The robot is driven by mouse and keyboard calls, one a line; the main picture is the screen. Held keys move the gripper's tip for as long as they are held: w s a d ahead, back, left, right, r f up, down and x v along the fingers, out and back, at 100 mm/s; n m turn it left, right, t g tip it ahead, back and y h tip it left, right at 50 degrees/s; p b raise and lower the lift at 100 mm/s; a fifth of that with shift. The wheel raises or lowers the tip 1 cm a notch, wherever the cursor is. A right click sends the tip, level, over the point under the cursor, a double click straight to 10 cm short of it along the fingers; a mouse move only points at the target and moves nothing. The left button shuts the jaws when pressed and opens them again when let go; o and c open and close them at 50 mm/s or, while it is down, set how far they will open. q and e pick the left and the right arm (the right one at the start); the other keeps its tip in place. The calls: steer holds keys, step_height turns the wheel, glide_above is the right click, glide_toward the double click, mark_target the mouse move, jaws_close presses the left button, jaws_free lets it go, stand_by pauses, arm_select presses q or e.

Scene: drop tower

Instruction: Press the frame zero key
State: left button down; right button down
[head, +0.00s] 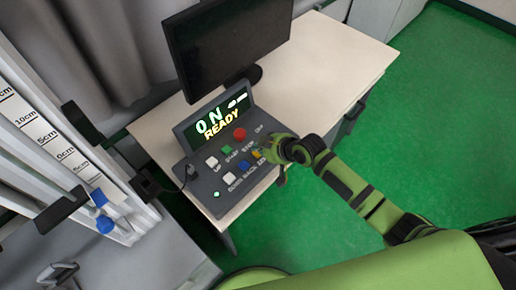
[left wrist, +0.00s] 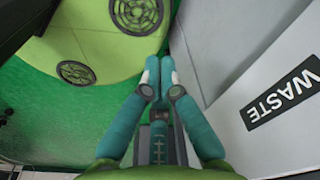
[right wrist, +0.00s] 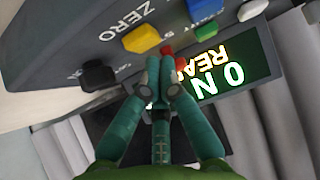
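The control box (head: 222,185) stands on the white table, with its keys on a sloped face. The yellow key (right wrist: 142,38) has the word ZERO beside it in the right wrist view; it also shows in the head view (head: 257,154), close to my gripper. My right gripper (right wrist: 161,62) has its fingertips together and empty. In the right wrist view the tips overlap the lower edge of the box face, just right of and below the yellow key. I cannot tell how far above the keys they are. My left gripper (left wrist: 157,72) is shut and empty, away from the box.
A red button (head: 239,134), a green key (head: 226,149) and a blue key (head: 244,166) sit near the yellow one. The lit display (head: 220,119) reads 0 N READY. A black monitor (head: 225,42) stands behind. The table's right side is clear.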

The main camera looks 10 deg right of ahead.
steer(key=shift+r, duration=0.1)
step_height(320, 180, up, 5)
steer(key=p, duration=0.5)
stand_by(0.5)
